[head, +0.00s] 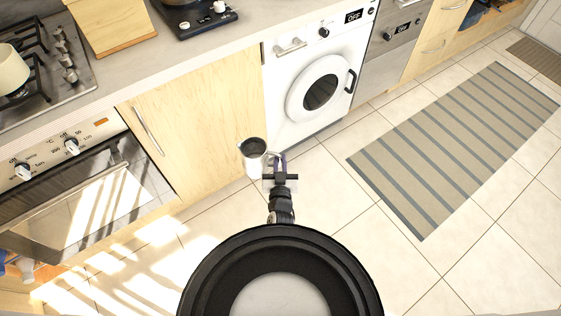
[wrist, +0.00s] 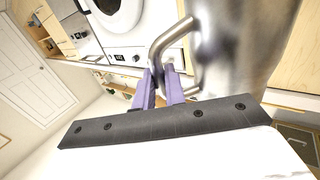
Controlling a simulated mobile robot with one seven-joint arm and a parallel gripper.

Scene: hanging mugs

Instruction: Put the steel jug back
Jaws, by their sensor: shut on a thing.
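The steel jug (head: 254,158) is held up in front of the cabinet, over the floor, with its dark opening facing up in the head view. In the wrist view the jug (wrist: 238,45) fills the upper right, shiny and close, with its bent handle (wrist: 163,45) on its left side. My gripper (head: 275,162) is to the right of the jug in the head view. In the wrist view its purple fingers (wrist: 161,82) are shut on the handle. The exact contact is partly hidden behind the fingers.
A counter (head: 185,50) runs along the back, with a hob (head: 45,70) and a white pot (head: 12,70) at left. Below are an oven (head: 80,190), a wooden cabinet door (head: 205,125) and a washing machine (head: 318,85). A striped rug (head: 455,145) lies on open floor at right.

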